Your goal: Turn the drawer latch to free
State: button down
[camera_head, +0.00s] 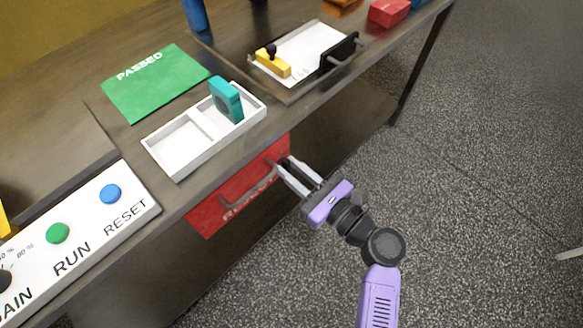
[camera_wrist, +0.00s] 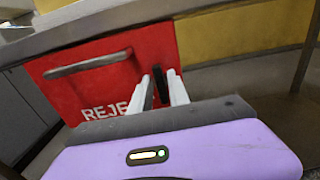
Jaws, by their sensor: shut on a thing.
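The red drawer (camera_head: 207,217) is under the table's front edge, with a grey bar handle (camera_head: 248,191) and partly hidden white lettering. In the wrist view the drawer front (camera_wrist: 145,45) fills the upper middle and its handle (camera_wrist: 88,64) is at the left. My gripper (camera_head: 284,165) is at the drawer's right end, right of the handle. In the wrist view its pale fingers (camera_wrist: 160,88) are shut on a narrow dark piece, the drawer latch (camera_wrist: 157,74). The fingers cover much of the latch, so its exact angle is hard to tell.
Above the drawer, a white divided tray (camera_head: 180,150) with a teal block (camera_head: 227,99) stands near the table edge. A green PASSED mat (camera_head: 150,83) lies behind it. A button panel (camera_head: 85,240) is at the left.

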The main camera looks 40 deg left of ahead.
jog(key=n+b, duration=0.1)
jog(key=n, duration=0.1)
jog(key=n+b, duration=0.1)
jog(key=n, duration=0.2)
jog(key=shift+s+f, duration=0.15)
jog(key=shift+f, duration=0.05)
jog(key=shift+s+f+n+b, duration=0.1)
jog(key=shift+n+b, duration=2.15)
jog(key=shift+n, duration=0.95)
jog(key=shift+s+f+n+b, duration=0.1)
jog(key=shift+n+b, duration=2.1)
jog(key=shift+n, duration=1)
jog(key=c, duration=1.5)
grip_release()
